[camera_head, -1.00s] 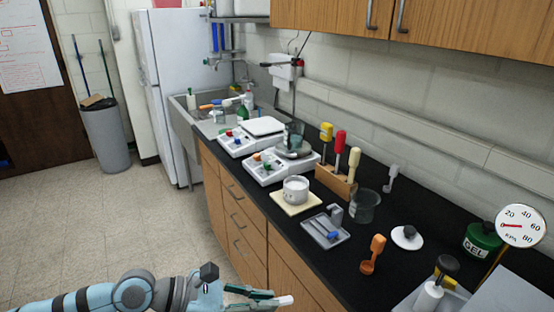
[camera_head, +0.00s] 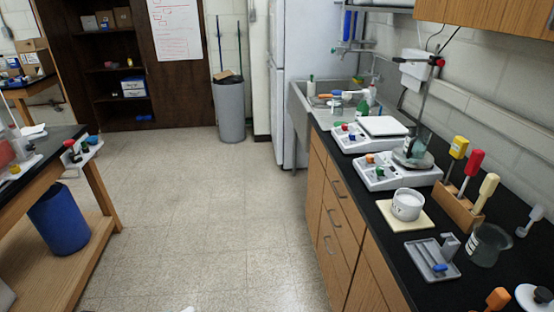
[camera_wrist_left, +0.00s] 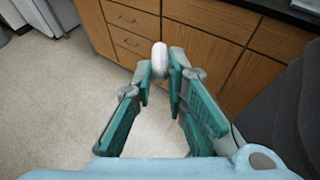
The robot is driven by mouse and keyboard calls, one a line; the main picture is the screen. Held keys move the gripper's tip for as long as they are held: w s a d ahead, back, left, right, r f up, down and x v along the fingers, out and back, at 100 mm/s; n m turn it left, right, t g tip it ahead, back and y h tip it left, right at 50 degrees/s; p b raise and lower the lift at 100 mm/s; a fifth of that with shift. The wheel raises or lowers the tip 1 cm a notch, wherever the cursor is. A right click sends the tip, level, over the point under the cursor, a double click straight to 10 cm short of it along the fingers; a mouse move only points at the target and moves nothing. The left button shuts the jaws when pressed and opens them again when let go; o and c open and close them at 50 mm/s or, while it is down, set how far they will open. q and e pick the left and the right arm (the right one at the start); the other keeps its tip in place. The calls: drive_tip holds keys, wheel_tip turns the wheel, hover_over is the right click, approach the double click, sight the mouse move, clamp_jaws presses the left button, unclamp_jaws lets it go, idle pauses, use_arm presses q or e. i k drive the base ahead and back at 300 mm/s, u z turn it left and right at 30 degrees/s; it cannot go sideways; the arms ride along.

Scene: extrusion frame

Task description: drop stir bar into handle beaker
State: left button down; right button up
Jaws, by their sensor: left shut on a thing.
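A white, rounded stir bar (camera_wrist_left: 160,57) is between the fingertips of my left gripper (camera_wrist_left: 159,74) in the left wrist view. That gripper is shut on it, in the air in front of the wooden drawers. In the head view the left gripper is out of the picture, apart from a small white tip at the bottom edge that may be the stir bar. A clear glass beaker (camera_head: 488,245) stands on the black counter at the right. I cannot tell for sure that it is the handle beaker. My right gripper is not in view.
A grey tray (camera_head: 447,271) with a blue item, a white tub (camera_head: 407,204) on a pale pad and a wooden rack (camera_head: 459,211) of coloured handles stand near the beaker. Hotplates (camera_head: 395,172) stand farther back. The floor (camera_head: 210,220) between counter and left table (camera_head: 30,165) is clear.

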sight(412, 154)
drive_tip(key=u, duration=0.15)
drive_tip(key=i, duration=2.45)
drive_tip(key=z, duration=3.1)
drive_tip(key=i, duration=0.5)
drive_tip(key=u, duration=0.15)
